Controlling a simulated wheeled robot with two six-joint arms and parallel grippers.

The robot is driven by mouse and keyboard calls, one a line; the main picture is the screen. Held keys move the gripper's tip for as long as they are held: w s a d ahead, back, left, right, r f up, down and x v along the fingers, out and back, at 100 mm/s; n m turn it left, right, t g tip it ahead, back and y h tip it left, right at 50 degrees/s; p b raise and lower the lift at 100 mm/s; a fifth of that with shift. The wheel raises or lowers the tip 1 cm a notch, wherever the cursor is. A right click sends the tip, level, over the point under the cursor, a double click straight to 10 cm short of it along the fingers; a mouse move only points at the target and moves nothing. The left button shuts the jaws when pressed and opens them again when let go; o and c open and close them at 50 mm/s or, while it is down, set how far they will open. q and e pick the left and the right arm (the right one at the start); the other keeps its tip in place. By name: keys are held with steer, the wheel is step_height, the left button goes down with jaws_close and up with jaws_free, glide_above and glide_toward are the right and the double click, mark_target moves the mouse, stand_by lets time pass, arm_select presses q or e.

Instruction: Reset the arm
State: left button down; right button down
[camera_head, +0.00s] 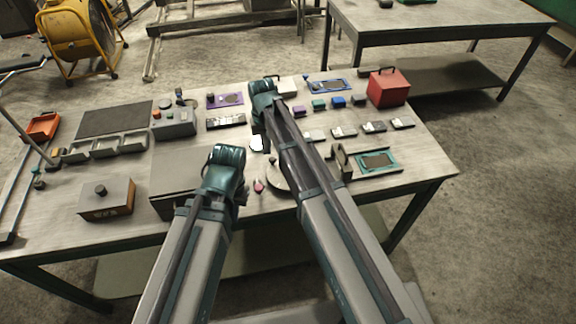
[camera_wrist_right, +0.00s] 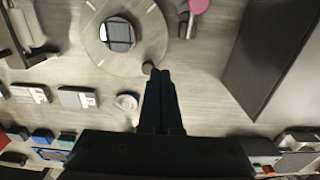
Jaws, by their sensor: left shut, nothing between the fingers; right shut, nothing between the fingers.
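My left gripper (camera_head: 242,193) shows in the head view at the end of the lower arm, over the front middle of the workbench (camera_head: 443,172). Its fingers are small and partly hidden by the wrist; they look shut and empty. My right arm reaches farther over the bench, and its gripper is mostly hidden behind the wrist in that view. In the right wrist view my right gripper (camera_wrist_right: 160,74) has its dark fingers together with nothing between them. The fingers show above the bench, near the edge of a round disc (camera_wrist_right: 95,50).
A grey panel (camera_head: 180,160) lies left of my left gripper, with a brown box (camera_head: 107,198) beyond it. A red box (camera_head: 388,88) stands at the back right. A teal-framed board (camera_head: 376,161) lies right of my right arm. Several small parts crowd the back.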

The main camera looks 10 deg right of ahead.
arm_select(q)
steer(key=shift+r, duration=0.1)
arm_select(e)
steer(key=shift+r, duration=0.1)
steer(key=s+n+h, duration=0.1)
steer(key=s+n, duration=0.2)
steer(key=s, duration=1.9)
steer(key=shift+s+a, duration=0.15)
steer(key=shift+s, duration=0.25)
steer(key=shift+w, duration=0.1)
